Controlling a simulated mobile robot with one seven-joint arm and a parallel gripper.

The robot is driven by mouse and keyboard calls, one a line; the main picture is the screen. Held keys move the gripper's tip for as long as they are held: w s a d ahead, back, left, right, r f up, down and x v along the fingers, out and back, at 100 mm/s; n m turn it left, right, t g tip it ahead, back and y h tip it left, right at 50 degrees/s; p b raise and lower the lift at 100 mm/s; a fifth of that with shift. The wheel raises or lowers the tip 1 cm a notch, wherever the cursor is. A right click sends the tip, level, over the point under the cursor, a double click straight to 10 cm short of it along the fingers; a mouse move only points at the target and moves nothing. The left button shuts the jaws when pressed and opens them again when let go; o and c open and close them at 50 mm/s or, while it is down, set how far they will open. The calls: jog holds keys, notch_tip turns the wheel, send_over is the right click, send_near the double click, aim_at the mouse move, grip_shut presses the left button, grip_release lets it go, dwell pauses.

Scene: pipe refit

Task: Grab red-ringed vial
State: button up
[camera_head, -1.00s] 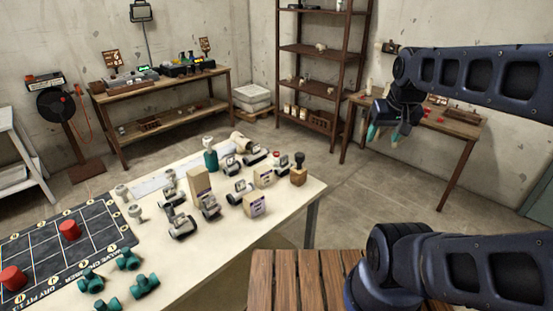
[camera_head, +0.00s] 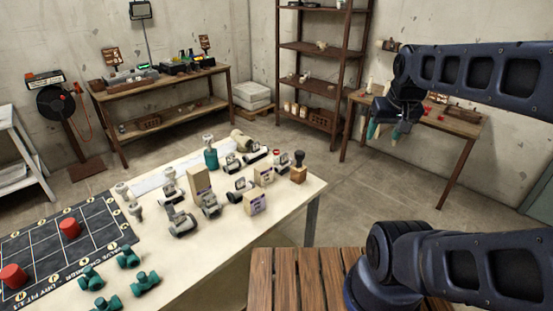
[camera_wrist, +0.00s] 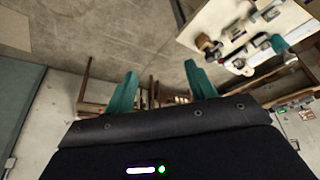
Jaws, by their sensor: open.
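I cannot make out a red-ringed vial for certain. A small piece with a red band (camera_head: 276,153) stands near the far right end of the pale worktable (camera_head: 262,232), too small to identify. A teal bottle with a pale top (camera_head: 211,157) stands near the table's back edge. My gripper (camera_head: 384,131) is open and empty, pointing down beyond the table to the right, well apart from these pieces. Its two teal fingers also show apart in the wrist view (camera_wrist: 160,75), with nothing between them.
Several grey valve fittings, tan boxes (camera_head: 198,182) and a dark-knobbed wooden block (camera_head: 298,170) crowd the worktable. Red cylinders (camera_head: 70,228) stand on a dark grid mat (camera_head: 40,262), with teal fittings (camera_head: 145,284) nearby. A slatted wooden surface (camera_head: 300,275) is in front. Open floor lies between tables.

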jog(key=n+g, duration=0.5)
jog(key=n, duration=1.5)
send_over(276, 156)
jog(key=w, duration=0.1)
notch_tip(276, 156, down, 26)
jog(key=shift+a+f, duration=0.1)
jog(key=shift+w+a+f+n, duration=0.2)
jog(key=shift+a+f+n, duration=0.1)
jog(key=shift+f, duration=0.15)
notch_tip(276, 156, down, 5)
jog(key=shift+r, duration=0.1)
jog(key=shift+w+d+f, duration=0.1)
jog(key=shift+d+f, duration=0.05)
jog(key=shift+f, duration=0.85)
jog(key=shift+s+d+f, duration=0.1)
jog(key=shift+d+f, duration=0.1)
jog(key=shift+f, duration=0.75)
jog(key=shift+w+d+f, duration=0.1)
jog(key=shift+d+f, duration=0.05)
jog(key=shift+f, duration=0.85)
jog(key=c, duration=1.1)
